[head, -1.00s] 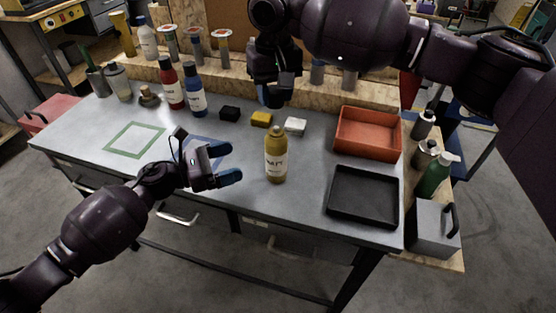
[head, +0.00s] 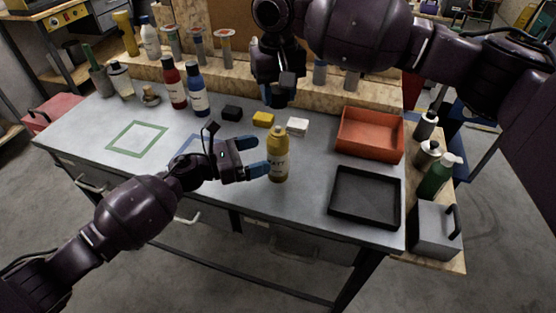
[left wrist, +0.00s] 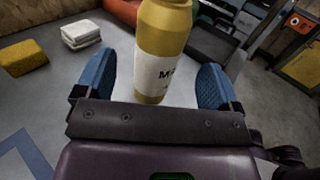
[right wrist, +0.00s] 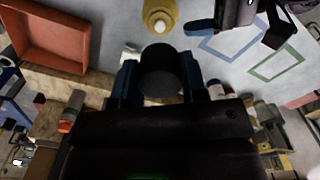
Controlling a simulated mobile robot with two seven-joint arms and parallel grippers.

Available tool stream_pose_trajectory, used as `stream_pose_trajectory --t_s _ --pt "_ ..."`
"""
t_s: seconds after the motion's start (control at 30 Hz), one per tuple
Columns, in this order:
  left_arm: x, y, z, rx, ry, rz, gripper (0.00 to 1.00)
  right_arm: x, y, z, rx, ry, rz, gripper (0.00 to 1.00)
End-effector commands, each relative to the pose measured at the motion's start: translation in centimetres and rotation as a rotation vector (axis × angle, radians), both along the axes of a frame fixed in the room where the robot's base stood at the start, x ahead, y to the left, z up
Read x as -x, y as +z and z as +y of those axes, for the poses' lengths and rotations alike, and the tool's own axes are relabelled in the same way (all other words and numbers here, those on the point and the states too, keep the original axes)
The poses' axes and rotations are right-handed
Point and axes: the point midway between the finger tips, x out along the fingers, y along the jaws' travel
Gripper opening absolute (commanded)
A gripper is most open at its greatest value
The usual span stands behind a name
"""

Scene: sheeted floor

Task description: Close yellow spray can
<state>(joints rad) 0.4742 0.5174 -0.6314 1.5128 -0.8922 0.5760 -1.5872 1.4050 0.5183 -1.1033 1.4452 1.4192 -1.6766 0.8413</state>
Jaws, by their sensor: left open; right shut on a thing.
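The yellow spray can (head: 278,160) stands upright on the grey workbench, with a white label. My open left gripper (head: 255,157) is beside it on the left, at label height. In the left wrist view the can (left wrist: 163,45) stands between the spread blue fingers (left wrist: 155,85). My right gripper (head: 278,95) is above and behind the can. In the right wrist view it is shut on a dark cylindrical cap (right wrist: 162,70). That view also shows the can from above (right wrist: 160,8), with a pale nozzle on top and no cap on it.
Black, yellow (head: 263,119) and white (head: 297,126) blocks lie behind the can. An orange tray (head: 370,135) and black tray (head: 364,198) are at the right. Red (head: 173,85) and blue (head: 197,92) bottles stand at back left. Bare bench lies in front of the can.

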Motion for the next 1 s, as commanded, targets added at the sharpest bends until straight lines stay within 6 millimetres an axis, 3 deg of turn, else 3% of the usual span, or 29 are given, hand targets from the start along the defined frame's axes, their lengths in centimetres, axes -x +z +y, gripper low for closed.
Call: stream_pose_trajectory --t_s 0.2,0.4,0.83,1.0 --pt "-1.2 0.1 -3.2 0.0 -0.001 -0.001 0.88 0.0 0.0 0.0 0.0 0.0 0.0 0.18" --pt "-1.8 0.0 -5.0 -0.001 0.0 0.0 0.88 0.0 0.0 0.0 0.0 0.0 0.0 0.18" --pt "-2.1 0.0 -5.6 -0.001 0.0 0.0 0.88 0.0 0.0 0.0 0.0 0.0 0.0 0.18" --pt "-2.1 0.0 -5.5 -0.001 0.0 0.0 0.64 0.0 0.0 0.0 0.0 0.0 0.0 0.18"
